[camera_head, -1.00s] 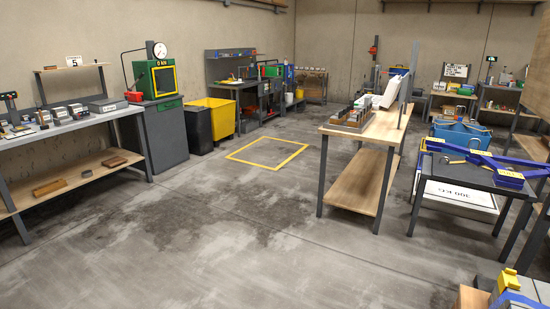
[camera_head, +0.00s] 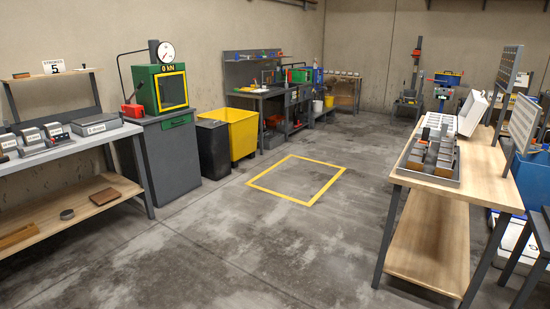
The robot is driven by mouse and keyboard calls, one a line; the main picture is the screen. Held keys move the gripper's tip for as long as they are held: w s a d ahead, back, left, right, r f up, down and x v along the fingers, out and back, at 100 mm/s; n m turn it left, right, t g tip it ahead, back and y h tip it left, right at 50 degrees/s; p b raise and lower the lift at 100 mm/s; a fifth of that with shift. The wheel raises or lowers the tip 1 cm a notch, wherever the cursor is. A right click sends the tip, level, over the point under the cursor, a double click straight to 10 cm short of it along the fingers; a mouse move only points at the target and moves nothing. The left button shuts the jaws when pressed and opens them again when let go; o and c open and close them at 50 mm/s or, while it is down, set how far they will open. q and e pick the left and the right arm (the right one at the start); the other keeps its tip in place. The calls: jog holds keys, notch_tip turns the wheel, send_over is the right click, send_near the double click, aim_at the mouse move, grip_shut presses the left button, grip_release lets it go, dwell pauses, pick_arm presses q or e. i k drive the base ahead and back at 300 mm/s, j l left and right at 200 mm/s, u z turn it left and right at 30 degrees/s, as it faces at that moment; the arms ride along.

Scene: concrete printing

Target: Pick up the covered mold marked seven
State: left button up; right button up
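I cannot make out a covered mold marked seven in this view. Several small grey blocks, perhaps molds, stand on the left bench (camera_head: 75,146); their markings are too small to read. A grey tray (camera_head: 432,175) on the wooden table (camera_head: 484,181) at the right holds several small grey and brown pieces, also without a readable number. Neither of my grippers is in view.
A green press (camera_head: 159,88) on a grey cabinet (camera_head: 168,155) stands beyond the left bench. A black bin (camera_head: 212,150) and a yellow bin (camera_head: 241,132) stand beside it. The floor around the yellow marked square (camera_head: 262,187) is clear.

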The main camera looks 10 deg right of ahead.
aim_at(421, 147)
jog(key=i+z, duration=0.1)
jog(key=i, duration=0.4)
jog(key=i+j+z, duration=0.15)
jog(key=i, duration=0.35)
jog(key=i+j+z, duration=0.1)
jog(key=i, duration=0.4)
jog(key=i+j+z, duration=0.1)
jog(key=i, duration=0.35)
jog(key=i+j+z, duration=0.2)
jog(key=i+z, duration=0.3)
jog(key=i+j+z, duration=0.2)
jog(key=j+z, duration=0.15)
jog(key=z, duration=0.15)
jog(key=i+j+z, duration=0.25)
jog(key=j+z, duration=0.25)
jog(key=i+j+z, duration=0.15)
jog(key=j+z, duration=0.35)
jog(key=i+j+z, duration=0.2)
jog(key=j, duration=0.25)
jog(key=k+j+z, duration=0.1)
jog(key=j+z, duration=0.15)
jog(key=j, duration=0.25)
